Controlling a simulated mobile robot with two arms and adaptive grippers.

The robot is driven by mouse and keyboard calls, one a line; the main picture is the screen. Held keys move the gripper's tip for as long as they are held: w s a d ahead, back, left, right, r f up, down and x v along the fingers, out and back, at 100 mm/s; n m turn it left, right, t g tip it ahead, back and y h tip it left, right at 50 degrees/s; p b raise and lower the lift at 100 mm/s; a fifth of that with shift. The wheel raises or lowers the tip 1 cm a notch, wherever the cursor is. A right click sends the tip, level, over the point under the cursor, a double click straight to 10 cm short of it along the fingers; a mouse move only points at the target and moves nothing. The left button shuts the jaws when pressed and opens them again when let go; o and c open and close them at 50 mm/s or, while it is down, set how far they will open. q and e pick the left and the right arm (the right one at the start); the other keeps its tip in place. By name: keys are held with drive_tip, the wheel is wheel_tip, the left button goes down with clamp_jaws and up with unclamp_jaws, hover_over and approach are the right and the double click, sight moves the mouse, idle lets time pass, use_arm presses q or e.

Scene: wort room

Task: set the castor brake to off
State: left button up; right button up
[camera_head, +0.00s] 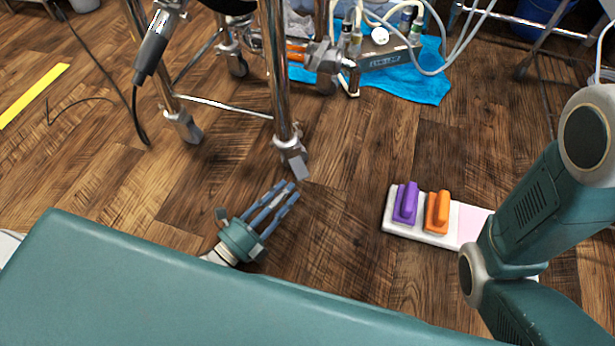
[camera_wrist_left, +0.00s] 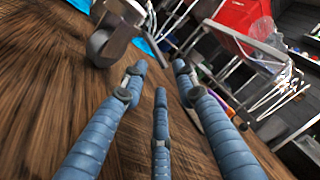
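A metal castor (camera_head: 293,158) with a grey tab sits at the foot of the nearest chrome leg in the head view. A castor with a grey wheel (camera_wrist_left: 106,46) shows at the upper left of the left wrist view. Whether its brake is on or off I cannot tell. My left gripper (camera_head: 284,192) is low over the floor, just in front of the nearest castor and apart from it. Its three blue fingers (camera_wrist_left: 158,76) are spread and empty. My right gripper is out of the head view.
More castors (camera_head: 183,126) stand on the frame's other legs. A blue cloth (camera_head: 425,86) with tubing and a metal device lies behind. A white board (camera_head: 407,232) with a purple block (camera_head: 405,203) and an orange block (camera_head: 437,212) lies right. The wooden floor between is clear.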

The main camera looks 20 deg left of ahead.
sight(303, 173)
use_arm(q)
drive_tip(key=b+x, duration=0.3)
drive_tip(key=x, duration=0.3)
drive_tip(key=shift+w, duration=0.1)
drive_tip(key=shift+w+d+r+b, duration=0.2)
drive_tip(key=shift+w+b, duration=0.1)
drive_tip(key=shift+w, duration=0.15)
clamp_jaws()
